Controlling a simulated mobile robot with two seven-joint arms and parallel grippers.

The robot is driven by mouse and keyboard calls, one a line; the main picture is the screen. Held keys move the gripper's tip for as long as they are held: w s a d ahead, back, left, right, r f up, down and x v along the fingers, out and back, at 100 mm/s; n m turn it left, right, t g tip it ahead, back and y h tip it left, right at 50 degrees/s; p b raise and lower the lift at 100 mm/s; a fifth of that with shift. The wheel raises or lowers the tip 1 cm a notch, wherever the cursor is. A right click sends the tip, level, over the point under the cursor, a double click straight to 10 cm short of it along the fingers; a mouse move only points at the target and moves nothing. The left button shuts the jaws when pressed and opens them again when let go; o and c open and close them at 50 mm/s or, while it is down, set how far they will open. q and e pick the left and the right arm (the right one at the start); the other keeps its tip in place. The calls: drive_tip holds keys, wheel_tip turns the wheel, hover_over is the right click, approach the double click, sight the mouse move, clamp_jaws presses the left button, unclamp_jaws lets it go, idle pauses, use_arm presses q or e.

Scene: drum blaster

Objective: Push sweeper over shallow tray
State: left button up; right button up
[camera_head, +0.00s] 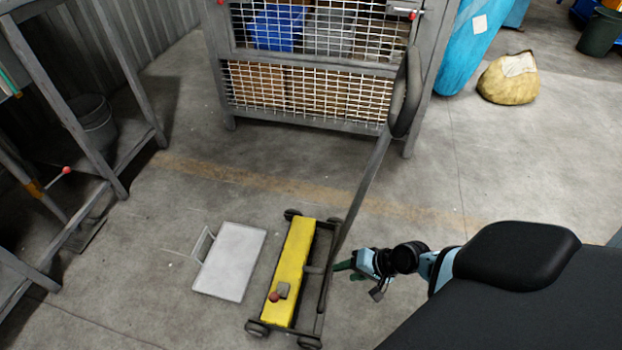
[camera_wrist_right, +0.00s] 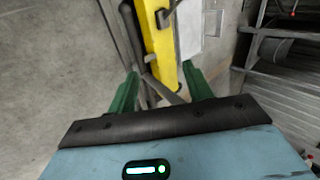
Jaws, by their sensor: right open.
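The sweeper (camera_head: 293,272) is a low wheeled frame with a yellow body and a long dark handle that slants up to a loop at the upper right. The shallow tray (camera_head: 230,262) is a flat pale-grey plate with a wire handle, on the floor just left of the sweeper, apart from it. My right gripper (camera_head: 343,268) is at the right side of the sweeper, near the lower handle. In the right wrist view, its green fingers (camera_wrist_right: 160,92) are apart, with the sweeper's dark bars and yellow body (camera_wrist_right: 160,45) beyond and between them. Whether they touch is unclear. My left gripper is out of view.
A wire-mesh cage (camera_head: 310,90) with boxes stands behind. A grey metal rack (camera_head: 85,120) with a bucket (camera_head: 95,122) is at left. A yellow sack (camera_head: 509,80) lies at the back right. Floor left of the tray is clear up to the rack.

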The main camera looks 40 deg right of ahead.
drive_tip(key=b, duration=0.4)
approach(327, 288)
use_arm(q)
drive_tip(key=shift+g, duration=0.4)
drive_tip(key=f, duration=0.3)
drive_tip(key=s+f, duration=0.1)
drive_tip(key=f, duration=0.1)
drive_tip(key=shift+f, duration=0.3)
use_arm(e)
drive_tip(key=shift+w+r+m+g, duration=0.1)
drive_tip(key=shift+w+m+g, duration=0.05)
drive_tip(key=shift+m+g, duration=0.15)
drive_tip(key=shift+a, duration=0.1)
drive_tip(key=b+x, duration=0.6)
drive_tip(key=x, duration=0.3)
drive_tip(key=shift+b+x, duration=0.65)
drive_tip(key=shift+x, duration=0.35)
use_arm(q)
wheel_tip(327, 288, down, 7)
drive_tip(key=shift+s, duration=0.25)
use_arm(e)
clamp_jaws()
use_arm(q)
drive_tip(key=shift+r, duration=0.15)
